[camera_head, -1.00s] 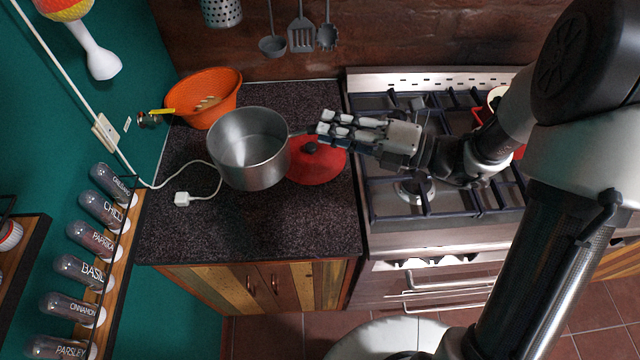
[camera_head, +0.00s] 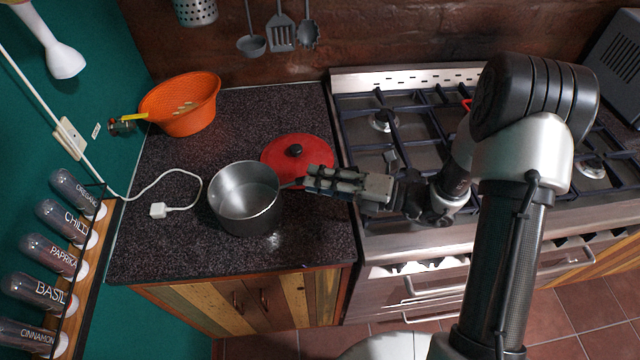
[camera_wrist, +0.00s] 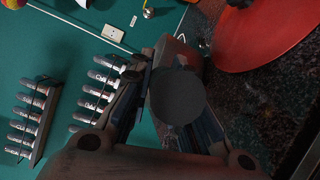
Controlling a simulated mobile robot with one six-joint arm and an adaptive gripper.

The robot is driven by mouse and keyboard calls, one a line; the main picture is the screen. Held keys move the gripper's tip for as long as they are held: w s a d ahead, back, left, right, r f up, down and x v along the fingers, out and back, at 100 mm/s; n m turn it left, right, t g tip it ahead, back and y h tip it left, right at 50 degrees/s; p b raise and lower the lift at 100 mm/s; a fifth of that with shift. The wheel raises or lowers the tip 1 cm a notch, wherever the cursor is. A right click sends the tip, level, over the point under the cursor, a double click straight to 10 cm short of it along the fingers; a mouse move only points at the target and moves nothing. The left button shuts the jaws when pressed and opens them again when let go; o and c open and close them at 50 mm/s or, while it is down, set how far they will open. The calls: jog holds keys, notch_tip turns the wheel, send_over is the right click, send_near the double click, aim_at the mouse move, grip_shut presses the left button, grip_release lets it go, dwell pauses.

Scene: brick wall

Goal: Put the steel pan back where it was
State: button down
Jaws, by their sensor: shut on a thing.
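The steel pan (camera_head: 246,212) is upright over the dark speckled counter, near its front edge; I cannot tell whether its base touches the counter. My gripper (camera_head: 308,181) is to the right of the pan and shut on its handle. In the wrist view the pan's dark handle end (camera_wrist: 178,96) shows between the fingers (camera_wrist: 170,105), and much of the pan is hidden behind it.
A red lid (camera_head: 300,153) with a black knob lies on the counter behind the gripper. An orange colander (camera_head: 182,105) stands at the back left. A white cable plug (camera_head: 158,210) lies left of the pan. The gas stove (camera_head: 400,150) is to the right. Counter left of the pan is mostly clear.

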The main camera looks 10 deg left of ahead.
jog(key=shift+f, duration=0.25)
jog(key=shift+f, duration=0.15)
jog(key=c, duration=1.5)
grip_release()
